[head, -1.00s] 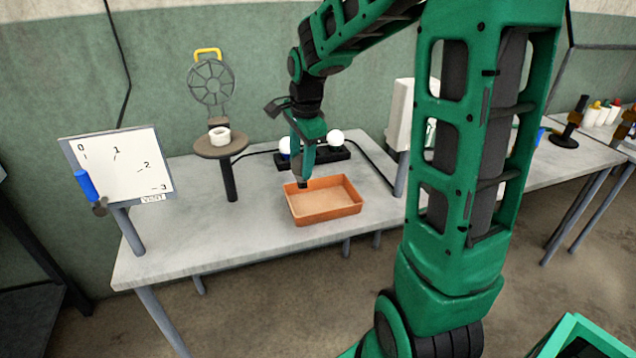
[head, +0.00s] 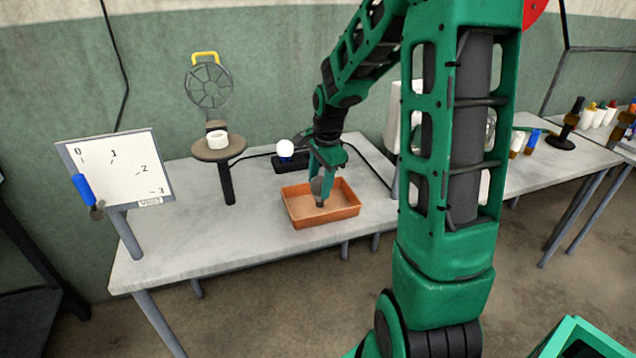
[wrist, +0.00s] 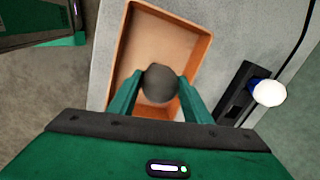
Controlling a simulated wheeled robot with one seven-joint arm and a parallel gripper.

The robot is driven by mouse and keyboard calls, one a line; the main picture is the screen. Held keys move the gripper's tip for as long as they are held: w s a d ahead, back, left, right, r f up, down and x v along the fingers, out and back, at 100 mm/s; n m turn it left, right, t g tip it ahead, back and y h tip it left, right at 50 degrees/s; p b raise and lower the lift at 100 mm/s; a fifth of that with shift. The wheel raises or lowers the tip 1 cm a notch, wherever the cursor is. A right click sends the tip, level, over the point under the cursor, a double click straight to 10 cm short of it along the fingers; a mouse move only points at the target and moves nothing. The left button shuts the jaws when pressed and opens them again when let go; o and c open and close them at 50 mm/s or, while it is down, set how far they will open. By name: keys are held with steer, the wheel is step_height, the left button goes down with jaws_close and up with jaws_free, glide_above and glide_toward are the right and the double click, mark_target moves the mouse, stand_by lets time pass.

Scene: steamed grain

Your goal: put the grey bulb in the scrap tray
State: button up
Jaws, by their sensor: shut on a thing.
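The grey bulb (wrist: 160,84) is a dark grey ball held between the two green fingers of my gripper (wrist: 158,92) in the wrist view. In the head view the bulb (head: 317,186) shows under my gripper (head: 321,180), over the orange scrap tray (head: 330,213). The tray is shallow and open, and its visible floor is bare; it also shows in the wrist view (wrist: 203,52). I cannot tell whether the bulb touches the tray floor.
A white bulb (head: 285,147) stands in a black holder (head: 288,163) behind the tray. A round stand (head: 228,152) with a white ring and a dial board (head: 120,165) are to the left. The table (head: 200,235) is clear left of the tray.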

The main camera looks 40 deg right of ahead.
steer(key=shift+f, duration=0.1)
steer(key=o, duration=1.4)
steer(key=shift+c, duration=0.2)
step_height(320, 180, up, 10)
steer(key=s+r, duration=0.1)
steer(key=s, duration=0.1)
steer(key=s+a+f+n+g, duration=0.1)
steer(key=s+n, duration=0.5)
steer(key=s, duration=0.7)
steer(key=s+a+f+n+g, duration=0.1)
steer(key=s+n, duration=0.5)
steer(key=s, duration=0.8)
steer(key=shift+s+a+f+n, duration=0.3)
steer(key=shift+a+f, duration=0.1)
steer(key=shift+f, duration=0.25)
